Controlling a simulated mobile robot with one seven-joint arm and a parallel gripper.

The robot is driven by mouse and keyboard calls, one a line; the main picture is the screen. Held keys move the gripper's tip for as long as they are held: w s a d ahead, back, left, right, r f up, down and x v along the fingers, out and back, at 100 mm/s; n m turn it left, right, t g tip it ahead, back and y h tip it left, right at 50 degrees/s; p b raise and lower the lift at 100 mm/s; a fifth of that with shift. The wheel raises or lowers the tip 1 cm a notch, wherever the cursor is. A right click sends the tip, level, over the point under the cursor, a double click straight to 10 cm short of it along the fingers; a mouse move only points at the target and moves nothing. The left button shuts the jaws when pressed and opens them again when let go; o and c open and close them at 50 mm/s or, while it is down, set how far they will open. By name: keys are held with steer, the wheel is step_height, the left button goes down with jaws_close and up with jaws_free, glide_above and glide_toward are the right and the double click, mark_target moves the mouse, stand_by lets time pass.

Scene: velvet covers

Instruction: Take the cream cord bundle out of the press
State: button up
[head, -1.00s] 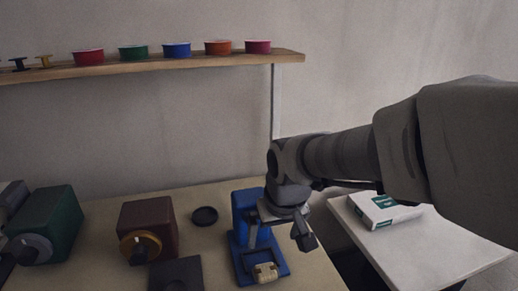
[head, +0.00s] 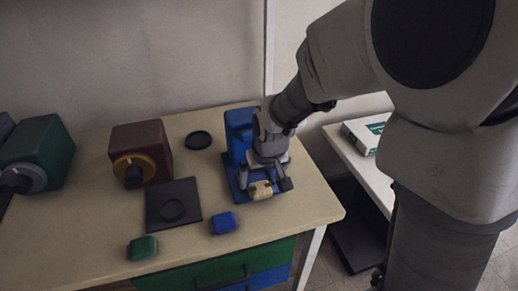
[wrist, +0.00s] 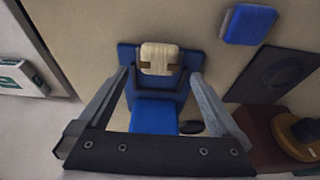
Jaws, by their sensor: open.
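The cream cord bundle (head: 260,190) sits at the front of the blue press (head: 238,130), on its base. In the wrist view the bundle (wrist: 158,57) is a pale block with brown at its sides, lying in a dark blue frame of the press (wrist: 153,116). My gripper (head: 265,181) is over the press base, close to the bundle. In the wrist view my gripper (wrist: 161,75) is open, with one finger toward each side of the bundle. I see a gap between the fingers and the bundle; the height between them is hard to tell.
A blue block (head: 223,223) and a green block (head: 142,248) lie near the table's front edge. A black plate (head: 173,204) and a brown box with a yellow dial (head: 142,150) stand left of the press. A black disc (head: 199,140) lies behind.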

mark_target(261, 187)
steer(key=b+x, duration=0.1)
steer(key=x, duration=0.3)
steer(key=shift+d+f, duration=0.1)
steer(key=shift+f, duration=0.05)
steer(key=c, duration=1.2)
